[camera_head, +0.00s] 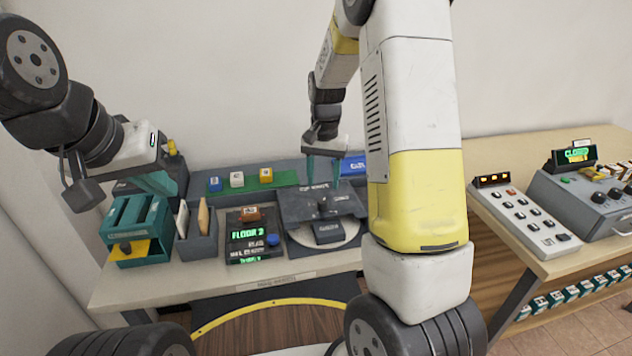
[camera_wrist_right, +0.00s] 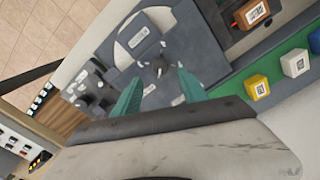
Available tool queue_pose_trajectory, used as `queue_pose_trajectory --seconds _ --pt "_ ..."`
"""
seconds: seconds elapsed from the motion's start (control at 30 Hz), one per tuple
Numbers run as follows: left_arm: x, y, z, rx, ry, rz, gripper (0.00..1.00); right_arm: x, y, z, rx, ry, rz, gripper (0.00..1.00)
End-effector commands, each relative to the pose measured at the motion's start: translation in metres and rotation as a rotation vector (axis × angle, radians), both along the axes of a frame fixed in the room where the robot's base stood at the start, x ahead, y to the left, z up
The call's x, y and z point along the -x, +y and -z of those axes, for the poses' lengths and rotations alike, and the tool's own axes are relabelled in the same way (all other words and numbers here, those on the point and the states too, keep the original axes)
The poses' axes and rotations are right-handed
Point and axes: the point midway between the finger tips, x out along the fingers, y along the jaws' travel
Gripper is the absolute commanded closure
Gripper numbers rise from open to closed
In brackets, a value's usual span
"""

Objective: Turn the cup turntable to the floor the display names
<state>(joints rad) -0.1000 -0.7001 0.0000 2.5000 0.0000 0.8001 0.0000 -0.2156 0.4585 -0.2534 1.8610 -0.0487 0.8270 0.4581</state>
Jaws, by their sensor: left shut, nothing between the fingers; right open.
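The cup turntable (camera_head: 345,238) sits on the left table, a pale disc partly under a dark grey plate with a small dark knob-like part; it also shows in the right wrist view (camera_wrist_right: 122,52). The display (camera_head: 248,236) left of it reads "FLOOR" and a digit that looks like 2 or 3. My right gripper (camera_head: 323,170) is open and empty above the back of the turntable unit. In the right wrist view its teal fingers (camera_wrist_right: 160,92) straddle the area near the knob (camera_wrist_right: 160,67); contact cannot be told. My left gripper (camera_head: 156,183) is shut and empty above the teal rack.
A teal rack (camera_head: 135,228) and a grey holder (camera_head: 197,243) with cards stand at the left. A green strip (camera_head: 252,179) with several small cubes runs along the back. A second table (camera_head: 560,140) with control panels is at the right. My own arm hides the middle.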

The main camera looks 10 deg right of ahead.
Motion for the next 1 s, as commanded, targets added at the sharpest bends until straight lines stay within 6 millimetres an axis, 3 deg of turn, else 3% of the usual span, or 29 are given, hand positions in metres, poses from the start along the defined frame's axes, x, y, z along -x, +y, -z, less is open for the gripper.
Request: queue_pose_trajectory --seconds 0.2,0.4,0.77,1.0 --pt "0.0 0.0 0.0 0.0 0.0 0.0 1.0 0.001 0.0 0.037 0.001 0.004 0.0 0.5" --pt "0.0 0.0 0.0 0.0 0.0 0.0 1.0 0.001 0.0 0.061 0.0 0.002 0.0 0.5" --pt "0.0 0.0 0.0 0.0 0.0 0.0 1.0 0.001 0.001 0.067 -0.001 0.0 -0.001 0.5" --pt "0.0 0.0 0.0 0.0 0.0 0.0 1.0 0.001 0.001 0.067 -0.001 0.0 -0.001 0.95"
